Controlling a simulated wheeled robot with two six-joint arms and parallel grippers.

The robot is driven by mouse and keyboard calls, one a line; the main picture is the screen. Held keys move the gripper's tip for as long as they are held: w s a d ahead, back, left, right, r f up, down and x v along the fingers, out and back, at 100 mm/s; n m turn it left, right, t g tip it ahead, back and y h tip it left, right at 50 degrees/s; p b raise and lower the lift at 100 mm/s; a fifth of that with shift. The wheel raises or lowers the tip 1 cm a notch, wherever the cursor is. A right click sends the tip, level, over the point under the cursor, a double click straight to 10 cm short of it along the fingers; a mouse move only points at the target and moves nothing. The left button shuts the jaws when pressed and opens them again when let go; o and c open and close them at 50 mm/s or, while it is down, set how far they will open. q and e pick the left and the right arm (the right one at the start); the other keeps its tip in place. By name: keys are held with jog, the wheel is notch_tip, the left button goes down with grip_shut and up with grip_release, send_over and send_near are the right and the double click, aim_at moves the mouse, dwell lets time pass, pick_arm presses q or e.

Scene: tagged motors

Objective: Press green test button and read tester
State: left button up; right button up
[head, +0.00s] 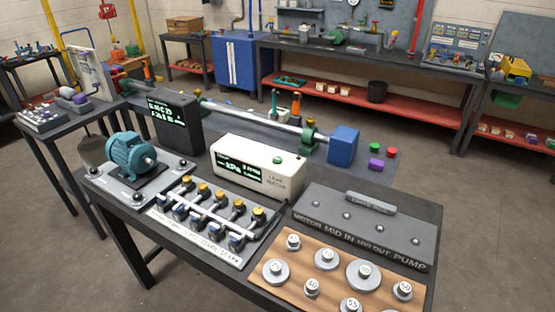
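A teal motor (131,152) sits on a grey plate at the bench's left. Neither gripper is in view.
A valve manifold (205,217) lies in front of the tester. A grey sloped panel labelled "MOTOR MID IN MID OUT PUMP" (366,226) and a wooden board (320,280) with several round weights are at right. A long shaft with a blue block (343,145) runs behind the tester.

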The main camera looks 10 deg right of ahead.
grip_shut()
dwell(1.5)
